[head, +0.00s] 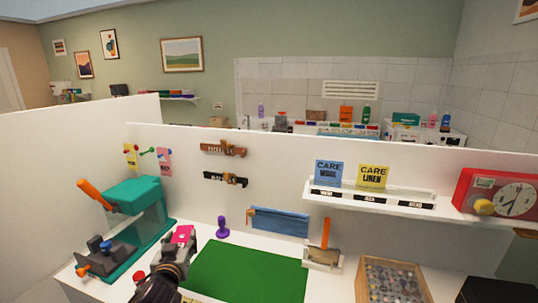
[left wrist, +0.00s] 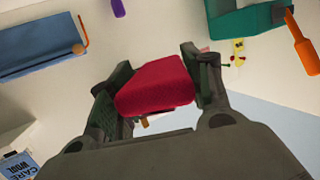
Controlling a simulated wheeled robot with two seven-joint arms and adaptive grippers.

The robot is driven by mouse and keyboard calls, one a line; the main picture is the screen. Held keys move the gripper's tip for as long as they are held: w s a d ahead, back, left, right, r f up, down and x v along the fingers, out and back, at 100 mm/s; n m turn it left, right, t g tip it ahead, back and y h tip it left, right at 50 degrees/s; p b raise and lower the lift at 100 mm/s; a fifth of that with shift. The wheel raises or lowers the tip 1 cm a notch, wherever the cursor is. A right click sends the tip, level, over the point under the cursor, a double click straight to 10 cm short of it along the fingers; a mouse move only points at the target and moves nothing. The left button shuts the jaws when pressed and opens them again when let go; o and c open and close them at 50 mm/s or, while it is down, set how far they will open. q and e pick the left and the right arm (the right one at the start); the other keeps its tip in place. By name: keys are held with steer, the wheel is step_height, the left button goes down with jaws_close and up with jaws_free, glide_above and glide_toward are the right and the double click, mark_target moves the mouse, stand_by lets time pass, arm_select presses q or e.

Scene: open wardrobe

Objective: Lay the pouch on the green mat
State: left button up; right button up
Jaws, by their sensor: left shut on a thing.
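The pouch, a small red-pink block-like thing, shows in the left wrist view (left wrist: 155,86) between my two fingers. In the head view its pink top (head: 183,234) shows at the end of my left gripper (head: 179,244). In the left wrist view my left gripper (left wrist: 160,88) is shut on the pouch. It is held above the white counter, left of the green mat's far left corner. The green mat (head: 247,272) lies flat and its visible part is bare. My right gripper is not in view.
A teal machine with an orange handle (head: 138,198) stands left of my gripper. A purple stamp-like thing (head: 222,228) and a blue folded piece (head: 280,221) are behind the mat. A small holder (head: 323,257) and a wooden tray (head: 365,283) stand to the right.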

arm_select(q)
steer(key=d, duration=0.1)
steer(key=d+f+m+h, duration=0.1)
steer(key=d+h, duration=0.1)
steer(key=shift+s+f+m, duration=0.15)
steer(key=shift+f+m, duration=0.1)
steer(key=shift+m, duration=0.05)
steer(key=s+f, duration=0.2)
steer(key=f, duration=0.3)
steer(key=s+f, duration=0.3)
steer(key=f, duration=0.2)
steer(key=s+d+f, duration=0.1)
steer(key=s+f, duration=0.2)
steer(key=f, duration=0.2)
steer(key=shift+s+d+f, duration=0.1)
steer(key=shift+s+f, duration=0.15)
steer(key=shift+f, duration=0.1)
steer(key=shift+s+f, duration=0.5)
steer(key=shift+f, duration=0.1)
steer(key=shift+w+r, duration=0.1)
steer(key=shift+r, duration=0.05)
